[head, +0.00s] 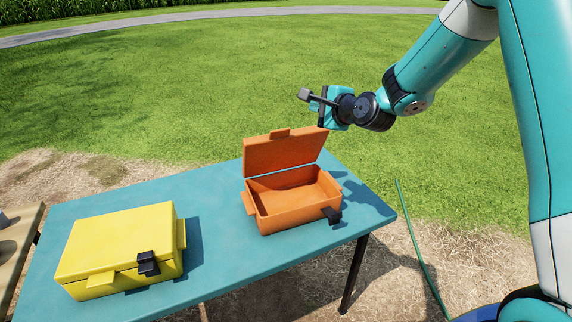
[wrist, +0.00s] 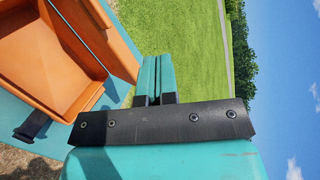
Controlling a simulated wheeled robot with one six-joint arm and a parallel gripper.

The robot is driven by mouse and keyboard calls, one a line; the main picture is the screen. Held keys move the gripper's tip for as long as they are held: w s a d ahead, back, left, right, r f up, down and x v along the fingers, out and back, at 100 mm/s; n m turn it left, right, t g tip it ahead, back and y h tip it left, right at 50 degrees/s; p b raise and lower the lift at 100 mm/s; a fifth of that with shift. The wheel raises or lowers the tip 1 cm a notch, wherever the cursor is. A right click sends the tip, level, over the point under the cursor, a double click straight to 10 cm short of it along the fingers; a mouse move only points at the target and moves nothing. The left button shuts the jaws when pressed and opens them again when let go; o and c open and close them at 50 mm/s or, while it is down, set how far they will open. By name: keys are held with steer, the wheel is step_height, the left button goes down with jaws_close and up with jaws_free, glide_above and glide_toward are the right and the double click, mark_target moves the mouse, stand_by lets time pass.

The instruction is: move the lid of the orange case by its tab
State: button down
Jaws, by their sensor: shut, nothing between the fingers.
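The orange case (head: 300,212) stands open and empty on the table, and it also shows in the wrist view (wrist: 45,50). Its lid (head: 285,155) stands raised along the back edge, close to upright. My gripper (head: 318,106) is above and right of the lid in the head view, apart from the tab. In the wrist view its teal fingers (wrist: 153,72) are shut together with nothing between them. The lid (wrist: 118,35) is just left of them there. I cannot make out the tab in that view.
A closed yellow case (head: 120,245) with a black latch (head: 148,262) stands at the left of the blue table (head: 225,255). The orange case has a black latch (head: 332,215) at its front right. A green hose (head: 415,245) lies right of the table. Grass behind is clear.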

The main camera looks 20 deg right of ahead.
steer(key=s+a+f+t+h+b, duration=0.1)
steer(key=a+f+t+b, duration=0.1)
steer(key=f+b, duration=0.3)
steer(key=s+a+f+t+h+b, duration=0.1)
steer(key=s+a+f+t+b, duration=0.15)
steer(key=f, duration=0.55)
steer(key=n+t+b, duration=0.1)
steer(key=t+b, duration=0.3)
steer(key=b, duration=0.1)
glide_toward(283, 131)
steer(key=p+x, duration=0.5)
steer(key=x, duration=0.1)
steer(key=shift+w+a+r, duration=0.1)
steer(key=shift+w, duration=0.1)
steer(key=shift+w+r+p, duration=0.1)
steer(key=shift+w+p, duration=0.3)
steer(key=shift+w, duration=0.15)
